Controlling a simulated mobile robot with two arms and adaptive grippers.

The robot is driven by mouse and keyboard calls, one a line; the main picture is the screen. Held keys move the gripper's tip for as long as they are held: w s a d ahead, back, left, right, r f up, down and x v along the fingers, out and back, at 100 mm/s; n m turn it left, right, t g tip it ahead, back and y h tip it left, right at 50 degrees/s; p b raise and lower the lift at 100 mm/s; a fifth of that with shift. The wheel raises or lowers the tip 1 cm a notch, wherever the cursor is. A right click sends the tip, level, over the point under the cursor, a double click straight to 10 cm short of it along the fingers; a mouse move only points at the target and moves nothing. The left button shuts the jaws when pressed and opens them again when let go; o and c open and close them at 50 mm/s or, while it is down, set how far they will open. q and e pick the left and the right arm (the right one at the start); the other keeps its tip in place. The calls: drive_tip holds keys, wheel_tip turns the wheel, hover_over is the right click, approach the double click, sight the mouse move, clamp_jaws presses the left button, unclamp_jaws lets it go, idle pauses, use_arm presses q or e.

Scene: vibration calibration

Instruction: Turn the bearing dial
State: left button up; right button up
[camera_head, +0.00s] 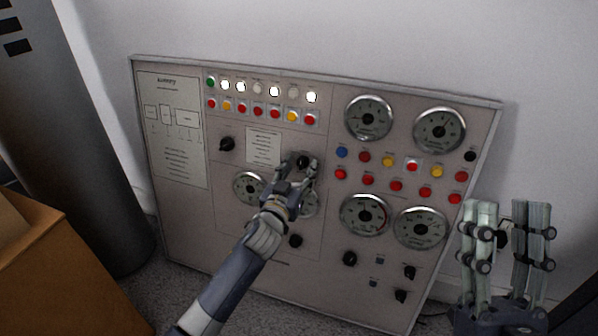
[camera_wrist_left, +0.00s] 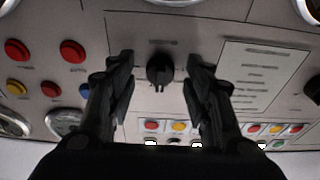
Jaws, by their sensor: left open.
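A black dial knob (camera_head: 303,160) sits on the upper middle of the grey control panel (camera_head: 225,200), to the right of a small white label plate. My left gripper (camera_head: 299,176) is at this knob and partly covers it. In the left wrist view the knob (camera_wrist_left: 160,70) shows between the two fingers of the left gripper (camera_wrist_left: 160,82), with a gap on each side. The fingers are open and do not visibly touch it. The knob's lettering is too small to read. My right gripper (camera_head: 507,235) is open and empty at the panel's right edge.
Other black knobs, such as one at the left (camera_head: 227,144), sit on the panel. Round gauges (camera_head: 369,117) and rows of coloured buttons (camera_head: 396,186) surround the gripper. A cardboard box (camera_head: 45,260) and a dark cylinder (camera_head: 75,150) stand left.

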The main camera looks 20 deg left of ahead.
use_arm(q)
drive_tip(key=shift+w, duration=0.15)
drive_tip(key=c, duration=1.1)
